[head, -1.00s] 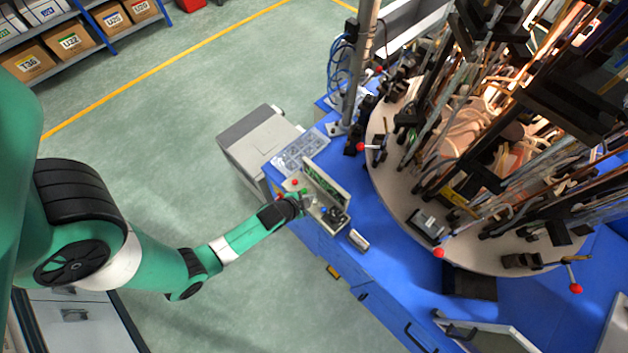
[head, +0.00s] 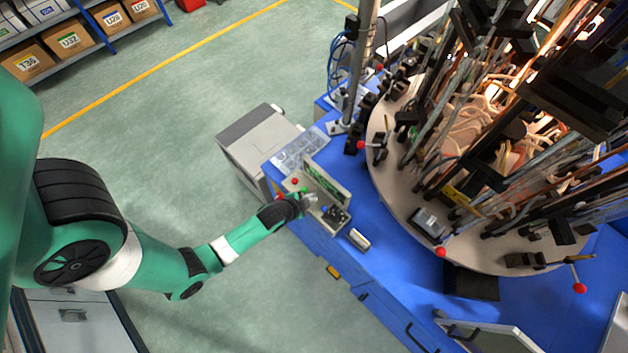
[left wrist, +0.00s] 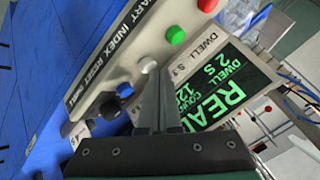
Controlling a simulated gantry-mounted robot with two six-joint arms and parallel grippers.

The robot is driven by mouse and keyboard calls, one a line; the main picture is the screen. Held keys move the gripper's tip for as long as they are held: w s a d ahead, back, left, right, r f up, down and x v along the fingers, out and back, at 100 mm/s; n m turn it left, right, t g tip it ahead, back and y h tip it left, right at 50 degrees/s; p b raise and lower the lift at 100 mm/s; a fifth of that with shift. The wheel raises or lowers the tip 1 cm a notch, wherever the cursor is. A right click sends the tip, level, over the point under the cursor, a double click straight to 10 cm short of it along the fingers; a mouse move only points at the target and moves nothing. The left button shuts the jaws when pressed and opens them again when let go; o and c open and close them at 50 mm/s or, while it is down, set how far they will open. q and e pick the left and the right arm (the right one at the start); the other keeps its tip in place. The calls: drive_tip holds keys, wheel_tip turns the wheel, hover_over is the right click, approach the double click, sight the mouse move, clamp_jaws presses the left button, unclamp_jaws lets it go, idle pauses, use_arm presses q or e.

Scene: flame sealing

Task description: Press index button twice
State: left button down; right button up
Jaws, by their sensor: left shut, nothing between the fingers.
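The control panel (left wrist: 105,60) fills the left wrist view's upper left, with printed labels including INDEX. A white button (left wrist: 149,66) sits in its row between a green button (left wrist: 175,35) and a blue button (left wrist: 125,90); from the label order it appears to be the index button. My left gripper (left wrist: 157,78) is shut and empty, its tips at the white button. I cannot tell whether they touch it. In the head view my left gripper (head: 311,199) is over the small control box on the blue bench (head: 375,235). My right gripper is not in view.
A red button (left wrist: 207,5) lies beyond the green one, and a black knob (left wrist: 108,105) beside the blue one. The lit display (left wrist: 215,85) stands close to the fingers. A round turntable (head: 400,190) crowded with rods stands to the right. A grey cabinet (head: 255,140) adjoins the bench.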

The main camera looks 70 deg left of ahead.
use_arm(q)
drive_tip(key=shift+f+b, duration=0.3)
drive_tip(key=shift+f, duration=0.05)
drive_tip(key=shift+r, duration=0.1)
idle(0.4)
drive_tip(key=shift+r+p, duration=0.85)
drive_tip(key=shift+p, duration=0.15)
wheel_tip(320, 180, up, 5)
drive_tip(key=p, duration=0.5)
idle(0.7)
